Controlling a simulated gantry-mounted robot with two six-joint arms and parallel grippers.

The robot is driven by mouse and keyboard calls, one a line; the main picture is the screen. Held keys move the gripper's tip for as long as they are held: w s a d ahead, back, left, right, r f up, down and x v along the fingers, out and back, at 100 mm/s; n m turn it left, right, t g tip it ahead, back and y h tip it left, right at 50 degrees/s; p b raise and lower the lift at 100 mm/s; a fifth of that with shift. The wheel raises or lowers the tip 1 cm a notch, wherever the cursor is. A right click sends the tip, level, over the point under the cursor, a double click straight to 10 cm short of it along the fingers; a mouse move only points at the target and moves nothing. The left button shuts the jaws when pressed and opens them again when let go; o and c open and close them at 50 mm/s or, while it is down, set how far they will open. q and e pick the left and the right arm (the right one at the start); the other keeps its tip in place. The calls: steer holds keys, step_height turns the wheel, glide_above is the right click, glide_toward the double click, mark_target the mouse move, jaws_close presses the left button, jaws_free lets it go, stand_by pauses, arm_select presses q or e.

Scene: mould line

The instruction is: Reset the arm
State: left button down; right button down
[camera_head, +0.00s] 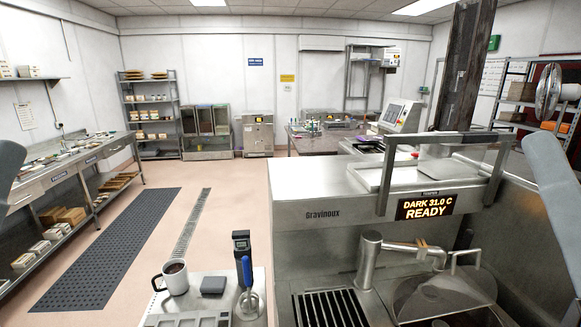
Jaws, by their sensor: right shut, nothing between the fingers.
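My right arm (556,195) shows as a grey link along the right edge, beside the steel machine. My left arm (9,168) shows only as a grey piece at the left edge. My left gripper is out of view.
A steel tempering machine (345,212) with a lit display (426,207) reading "DARK 31.0 C READY" fills the right foreground. A small steel table (205,300) holds a mug (173,277) and a blue-handled tool (247,275). A bench (70,172) lines the left wall. The floor between is open.

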step_height(320, 180, up, 26)
steer(key=s+n+p, duration=0.1)
steer(key=n+p, duration=0.4)
steer(key=p, duration=2)
steer(key=shift+d+f+p, duration=0.25)
steer(key=shift+p, duration=0.05)
